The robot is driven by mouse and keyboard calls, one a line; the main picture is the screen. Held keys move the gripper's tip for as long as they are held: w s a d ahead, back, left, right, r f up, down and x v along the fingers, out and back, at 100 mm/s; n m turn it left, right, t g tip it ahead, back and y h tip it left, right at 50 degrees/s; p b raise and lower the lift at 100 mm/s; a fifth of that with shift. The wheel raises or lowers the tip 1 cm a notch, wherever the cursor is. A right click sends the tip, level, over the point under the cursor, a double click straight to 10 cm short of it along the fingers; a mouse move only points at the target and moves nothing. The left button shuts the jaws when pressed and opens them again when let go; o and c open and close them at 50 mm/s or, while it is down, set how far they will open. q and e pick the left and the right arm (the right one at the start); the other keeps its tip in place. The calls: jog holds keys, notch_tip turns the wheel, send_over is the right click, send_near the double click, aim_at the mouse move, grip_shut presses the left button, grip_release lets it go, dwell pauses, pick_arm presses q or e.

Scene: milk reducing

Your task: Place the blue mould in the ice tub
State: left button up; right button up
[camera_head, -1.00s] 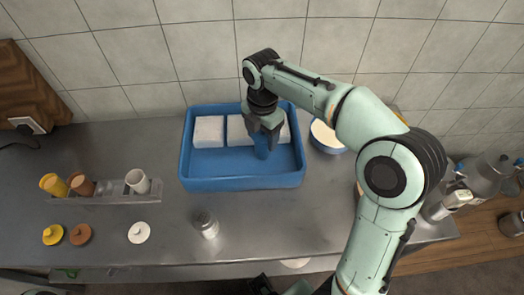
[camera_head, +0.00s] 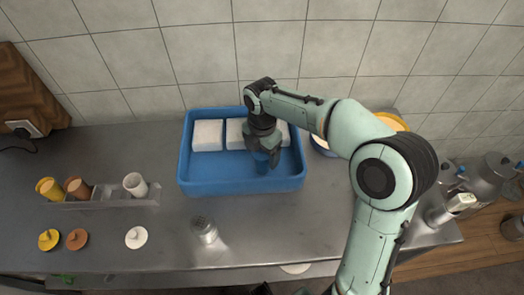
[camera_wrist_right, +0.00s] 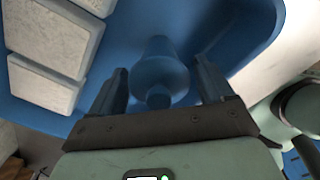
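The blue mould (camera_wrist_right: 158,72) is inside the blue ice tub (camera_head: 215,187), right of the tub's middle. In the head view only a small part of the mould (camera_head: 262,158) shows below my right gripper (camera_head: 262,150). In the right wrist view the mould stands between the two fingers of my right gripper (camera_wrist_right: 163,88). The fingers are spread, with a gap on each side of the mould. Whether the mould's base touches the tub floor is hard to tell. My left gripper is not clearly in view.
White ice blocks (camera_head: 208,134) line the tub's back. A white-filled bowl (camera_head: 322,146) stands right of the tub, partly behind my arm. A metal jar (camera_head: 204,229) stands in front. A rack (camera_head: 112,197) with several cups and lids (camera_head: 137,237) is left.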

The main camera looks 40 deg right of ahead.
pick_arm(q)
jog(key=shift+r, duration=0.1)
pick_arm(e)
jog(key=shift+r, duration=0.1)
notch_tip(320, 180, up, 12)
jog(key=shift+f+p, duration=0.1)
jog(key=shift+p, duration=1.1)
pick_arm(q)
jog(key=r, duration=0.1)
jog(key=w+r, duration=0.1)
jog(key=shift+w+r, duration=0.2)
jog(key=shift+r, duration=0.15)
pick_arm(e)
jog(key=shift+r, duration=0.2)
